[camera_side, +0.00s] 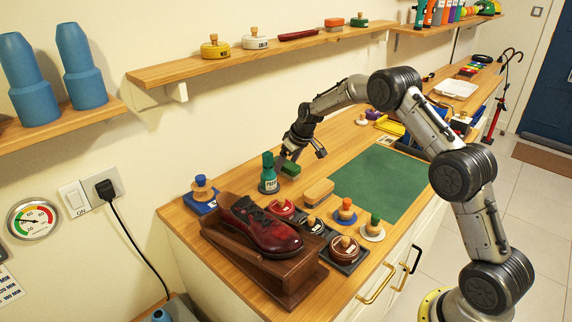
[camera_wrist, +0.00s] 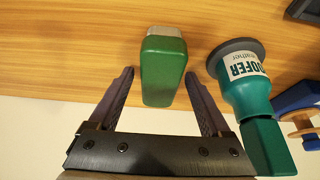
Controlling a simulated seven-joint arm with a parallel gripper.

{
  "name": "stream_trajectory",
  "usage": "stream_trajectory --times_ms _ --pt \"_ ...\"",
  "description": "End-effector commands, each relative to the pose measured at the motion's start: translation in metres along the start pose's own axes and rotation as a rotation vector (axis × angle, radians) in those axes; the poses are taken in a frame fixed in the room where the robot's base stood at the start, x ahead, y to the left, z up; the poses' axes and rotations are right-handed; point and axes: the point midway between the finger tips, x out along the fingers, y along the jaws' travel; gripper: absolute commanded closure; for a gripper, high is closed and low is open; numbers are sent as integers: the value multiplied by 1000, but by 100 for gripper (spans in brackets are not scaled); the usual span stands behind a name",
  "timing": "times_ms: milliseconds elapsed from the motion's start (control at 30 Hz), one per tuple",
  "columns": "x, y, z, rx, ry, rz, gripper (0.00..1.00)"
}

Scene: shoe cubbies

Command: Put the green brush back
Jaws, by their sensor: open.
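A green block (camera_side: 291,169), which looks like the green brush, is on the wooden counter just behind the tan block brush. In the wrist view the green block (camera_wrist: 163,68) shows a paler end at the top and is between my fingers, with a gap on both sides. My gripper (camera_side: 303,156) is open and empty, close above the block. In the wrist view my gripper (camera_wrist: 160,88) has both fingertips apart and pointing at the counter. Whether the fingertips reach down beside the block is hard to tell.
A green proofer bottle (camera_side: 269,174) stands close left of the block; in the wrist view the bottle (camera_wrist: 245,90) is right of my right finger. The tan brush (camera_side: 318,192), shoe stand (camera_side: 262,262) and round daubers (camera_side: 373,230) are nearer. The green mat (camera_side: 385,180) is clear.

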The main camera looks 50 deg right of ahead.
Motion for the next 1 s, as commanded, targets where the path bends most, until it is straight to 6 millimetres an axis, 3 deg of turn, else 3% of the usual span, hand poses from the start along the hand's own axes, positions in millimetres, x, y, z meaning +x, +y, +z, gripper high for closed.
stream_trajectory --times_ms 167,700,1000 --pt "-10 0 -2 0 1 1 18" --pt "-108 0 -2 0 1 1 18" --pt "-124 0 -1 0 -1 0 18"
